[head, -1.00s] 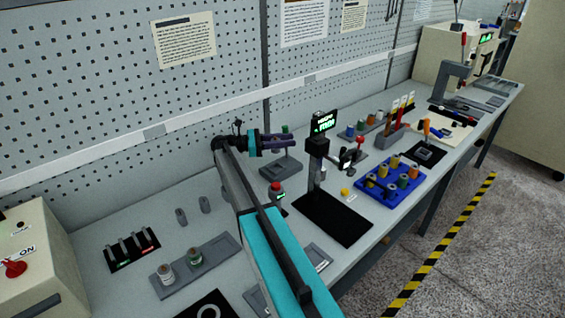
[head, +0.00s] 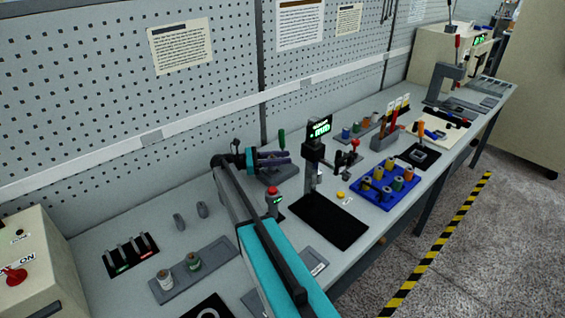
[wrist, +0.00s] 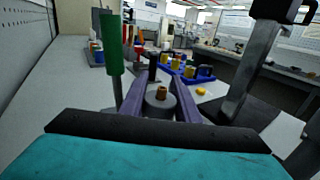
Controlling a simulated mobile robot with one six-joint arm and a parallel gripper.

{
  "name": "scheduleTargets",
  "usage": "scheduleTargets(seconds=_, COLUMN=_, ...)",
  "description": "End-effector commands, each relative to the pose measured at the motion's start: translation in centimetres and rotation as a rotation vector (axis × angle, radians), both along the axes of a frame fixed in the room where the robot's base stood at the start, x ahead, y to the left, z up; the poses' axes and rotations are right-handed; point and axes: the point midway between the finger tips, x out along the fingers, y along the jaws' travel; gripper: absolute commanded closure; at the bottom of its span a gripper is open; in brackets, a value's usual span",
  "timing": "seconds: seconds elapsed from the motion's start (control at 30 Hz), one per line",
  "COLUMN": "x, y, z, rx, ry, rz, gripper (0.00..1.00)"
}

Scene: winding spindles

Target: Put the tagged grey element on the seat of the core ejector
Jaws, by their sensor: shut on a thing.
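My gripper (head: 278,158) has its purple fingers closed around a grey round piece with a brass-coloured top (wrist: 160,102), seen between the fingers in the wrist view. This appears to be the grey element; no tag can be made out. In the head view the fingers mostly hide it. A device with a green upright handle (head: 281,139) stands on a grey base (head: 283,175) right at my gripper. It may be the core ejector, but I cannot tell for sure. In the wrist view the green handle (wrist: 111,70) is left of my fingers. Its seat is not clearly visible.
A red-topped button post (head: 272,192) stands in front of my gripper. A black stand with a lit display (head: 319,127) is to the right. A blue tray of spools (head: 365,197) lies beyond.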

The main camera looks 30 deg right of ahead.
Motion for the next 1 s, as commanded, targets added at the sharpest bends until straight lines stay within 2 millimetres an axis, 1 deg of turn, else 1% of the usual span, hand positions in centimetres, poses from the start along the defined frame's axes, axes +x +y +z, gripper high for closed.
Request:
scheduleTargets(seconds=0.13, x=0.1, y=0.0, z=-1.4, rx=0.0, ry=0.001, rz=0.0, gripper=0.94)
scheduleTargets(seconds=0.23, x=0.1, y=0.0, z=-2.1, rx=-0.001, ry=0.0, rz=0.0, gripper=0.94)
scheduleTargets(seconds=0.7, x=0.0, y=0.0, z=-2.6, rx=0.0, ry=-0.001, rz=0.0, gripper=0.94)
scheduleTargets(seconds=0.73, x=0.0, y=0.0, z=-2.6, rx=0.0, ry=-0.001, rz=0.0, gripper=0.7)
scheduleTargets(seconds=0.83, x=0.0, y=0.0, z=-2.6, rx=0.0, ry=-0.001, rz=0.0, gripper=0.53)
scheduleTargets(seconds=1.0, x=0.0, y=0.0, z=-2.6, rx=0.0, ry=-0.001, rz=0.0, gripper=0.52)
